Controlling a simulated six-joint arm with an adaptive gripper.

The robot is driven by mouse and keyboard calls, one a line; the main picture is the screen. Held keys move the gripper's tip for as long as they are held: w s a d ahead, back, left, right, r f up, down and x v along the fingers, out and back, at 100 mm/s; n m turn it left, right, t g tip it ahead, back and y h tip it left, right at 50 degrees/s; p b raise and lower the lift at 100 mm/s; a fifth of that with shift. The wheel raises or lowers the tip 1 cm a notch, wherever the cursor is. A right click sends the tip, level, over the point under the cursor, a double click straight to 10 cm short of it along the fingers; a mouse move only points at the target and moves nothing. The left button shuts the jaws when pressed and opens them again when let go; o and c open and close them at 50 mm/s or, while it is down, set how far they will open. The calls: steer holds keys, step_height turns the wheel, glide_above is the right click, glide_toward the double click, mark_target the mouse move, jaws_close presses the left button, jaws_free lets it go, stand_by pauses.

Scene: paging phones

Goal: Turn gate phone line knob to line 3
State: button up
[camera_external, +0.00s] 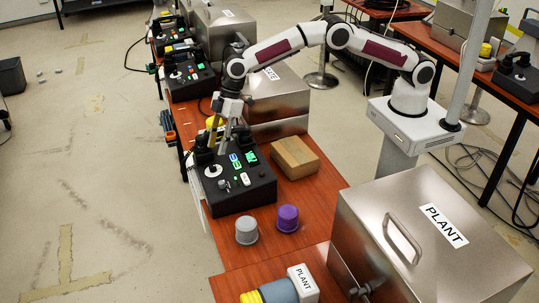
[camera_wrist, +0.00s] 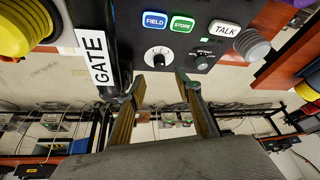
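The gate phone (camera_external: 240,190) is a black box on the red-brown bench, with lit blue and green buttons. Its line knob (camera_wrist: 158,57) sits on a white round dial, which also shows in the external view (camera_external: 212,171). The knob's exact setting is too small to read. My gripper (camera_wrist: 160,78) is open and empty. In the wrist view its two fingers lie either side of the dial's lower part, with the knob just beyond the tips. In the external view my gripper (camera_external: 221,135) hangs over the phone's far side. Contact with the knob cannot be told.
A small dark knob (camera_wrist: 202,63) and a TALK button (camera_wrist: 227,30) lie right of the dial. A wooden block (camera_external: 295,157), a grey knob-like cylinder (camera_external: 246,230) and a purple one (camera_external: 287,218) stand near the phone. A steel PLANT box (camera_external: 430,250) stands at the front right.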

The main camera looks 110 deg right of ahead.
mark_target(212, 166)
steer(key=shift+x, duration=3.65)
steer(key=shift+c, duration=0.4)
jaws_close()
